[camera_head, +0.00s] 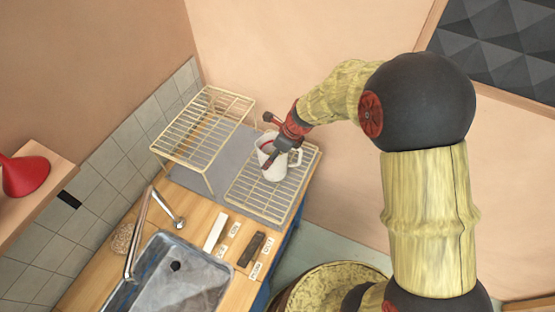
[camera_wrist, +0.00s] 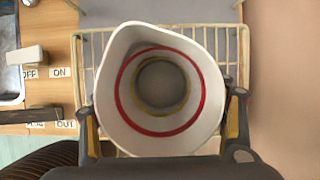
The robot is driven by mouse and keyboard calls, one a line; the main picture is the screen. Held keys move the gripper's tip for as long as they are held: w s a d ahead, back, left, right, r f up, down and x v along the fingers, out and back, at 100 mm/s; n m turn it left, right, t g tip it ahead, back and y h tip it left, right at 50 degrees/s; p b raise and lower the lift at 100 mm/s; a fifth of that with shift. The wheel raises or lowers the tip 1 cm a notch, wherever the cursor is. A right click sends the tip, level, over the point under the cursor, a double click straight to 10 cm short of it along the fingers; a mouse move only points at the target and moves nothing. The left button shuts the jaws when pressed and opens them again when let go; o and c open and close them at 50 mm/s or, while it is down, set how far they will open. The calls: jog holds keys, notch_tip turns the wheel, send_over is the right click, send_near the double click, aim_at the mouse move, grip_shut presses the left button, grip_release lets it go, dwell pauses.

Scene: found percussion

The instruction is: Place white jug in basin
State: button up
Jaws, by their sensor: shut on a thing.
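The white jug (camera_head: 273,165) is at the low wire rack on the counter in the head view. My gripper (camera_head: 287,143) is shut on it near its top. In the wrist view I look down into the upright jug (camera_wrist: 204,62), which shows a red ring and a yellow ring inside. My gripper's fingers (camera_wrist: 163,110) are on either side of it. I cannot tell whether the jug's base touches the rack. The grey metal basin (camera_head: 205,268) is sunk in the counter at the lower left of the head view, with its left part cut off in the wrist view.
The low wire rack (camera_head: 290,187) and a taller wire rack (camera_head: 228,103) stand on a grey mat. A curved tap (camera_head: 140,235) rises beside the basin. A white block (camera_head: 215,233), a dark block (camera_head: 251,249) and small labels lie between basin and racks.

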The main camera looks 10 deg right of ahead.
jog(key=c, duration=0.4)
jog(key=shift+r, duration=0.1)
jog(key=shift+c, duration=0.2)
